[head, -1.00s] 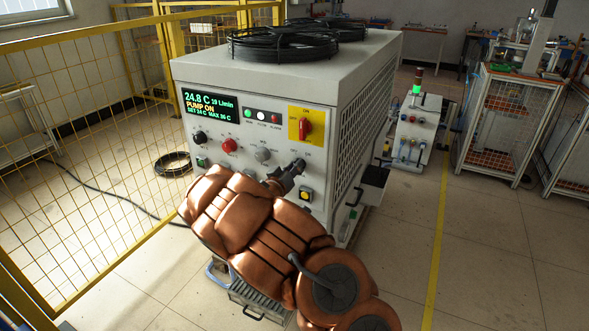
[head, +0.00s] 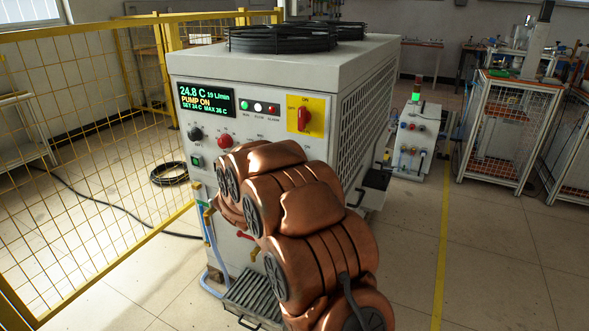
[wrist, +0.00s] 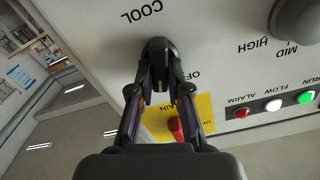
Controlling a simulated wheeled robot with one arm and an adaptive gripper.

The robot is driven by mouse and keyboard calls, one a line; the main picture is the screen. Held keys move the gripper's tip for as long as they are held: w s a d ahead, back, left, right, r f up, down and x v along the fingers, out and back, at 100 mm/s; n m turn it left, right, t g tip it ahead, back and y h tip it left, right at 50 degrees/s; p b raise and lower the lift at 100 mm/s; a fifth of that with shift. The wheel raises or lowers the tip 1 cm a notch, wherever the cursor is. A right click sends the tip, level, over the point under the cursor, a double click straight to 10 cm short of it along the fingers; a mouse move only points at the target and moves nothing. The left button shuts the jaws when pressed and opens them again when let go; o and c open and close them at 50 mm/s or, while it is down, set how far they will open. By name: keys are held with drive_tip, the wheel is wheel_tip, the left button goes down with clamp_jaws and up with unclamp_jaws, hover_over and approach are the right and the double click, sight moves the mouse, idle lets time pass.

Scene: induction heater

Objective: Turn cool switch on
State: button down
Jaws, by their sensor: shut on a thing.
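The cool switch is a black knob (wrist: 158,52) on the machine's pale front panel, beside the label COOL in the wrist view, where lettering is upside down. My gripper (wrist: 162,82) has its two fingers around this knob and is shut on it. The fingertips partly cover the knob, so its pointer direction is unclear. In the head view my copper-coloured arm hides the gripper and the knob. The machine (head: 275,60) shows 24.8 C, 19 L/min and PUMP ON on its display (head: 206,100).
A red main switch on a yellow plate (head: 319,104) sits close by; it also shows between my fingers in the wrist view (wrist: 176,128).

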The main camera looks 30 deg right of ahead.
drive_tip(key=shift+s+d+m+b, duration=0.1)
drive_tip(key=shift+m+b, duration=0.75)
drive_tip(key=shift+m, duration=0.35)
drive_tip(key=c, duration=1.1)
unclamp_jaws()
drive_tip(key=v, duration=1.2)
drive_tip(key=shift+f, duration=0.1)
